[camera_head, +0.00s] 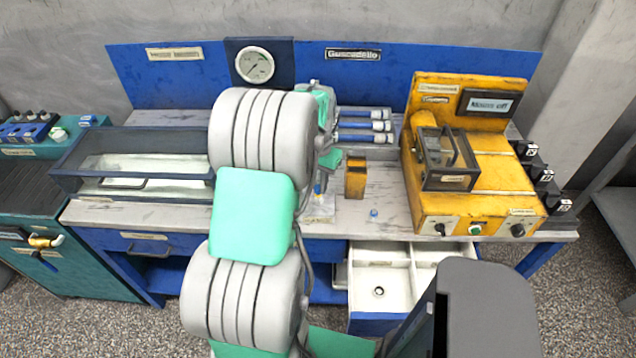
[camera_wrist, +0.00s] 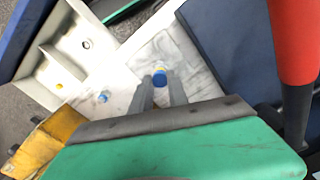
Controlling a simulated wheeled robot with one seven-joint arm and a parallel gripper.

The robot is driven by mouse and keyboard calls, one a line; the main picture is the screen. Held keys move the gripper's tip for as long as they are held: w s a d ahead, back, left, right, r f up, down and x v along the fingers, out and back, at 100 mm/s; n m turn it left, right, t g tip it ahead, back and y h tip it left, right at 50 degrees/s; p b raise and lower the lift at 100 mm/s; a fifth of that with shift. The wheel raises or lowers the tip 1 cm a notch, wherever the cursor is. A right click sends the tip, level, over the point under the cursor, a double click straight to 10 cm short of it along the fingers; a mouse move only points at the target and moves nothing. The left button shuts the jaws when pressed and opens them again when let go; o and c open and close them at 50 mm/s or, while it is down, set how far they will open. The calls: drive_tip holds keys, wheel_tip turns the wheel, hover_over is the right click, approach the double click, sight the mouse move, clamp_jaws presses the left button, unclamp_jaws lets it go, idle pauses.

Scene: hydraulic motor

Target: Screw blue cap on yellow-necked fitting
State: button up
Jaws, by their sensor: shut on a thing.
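In the wrist view my gripper (camera_wrist: 161,84) points down at the worktop with its two grey fingers close around a small blue cap (camera_wrist: 160,81). A trace of yellow shows at the cap's far edge; whether this is the yellow-necked fitting cannot be told. In the head view my arm hides most of the gripper, and a bit of blue shows beside it. A second small blue piece (camera_head: 374,213) lies apart on the worktop, right of the gripper; it also shows in the wrist view (camera_wrist: 103,96).
An open white drawer (camera_head: 400,252) holds a small round part (camera_head: 379,292). A yellow block (camera_head: 355,178) and the yellow control box (camera_head: 480,165) stand to the right. A glass-walled case (camera_head: 135,165) stands at left. Blue-ended cylinders (camera_head: 365,126) lie behind.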

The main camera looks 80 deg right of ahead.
clamp_jaws()
drive_tip(key=m, duration=0.4)
drive_tip(key=shift+m, duration=0.9)
drive_tip(key=shift+f, duration=0.1)
drive_tip(key=shift+m, duration=0.9)
drive_tip(key=m, duration=0.4)
drive_tip(key=m, duration=0.2)
drive_tip(key=shift+m, duration=0.4)
drive_tip(key=m, duration=0.2)
drive_tip(key=shift+f+m, duration=0.1)
drive_tip(key=shift+m, duration=0.3)
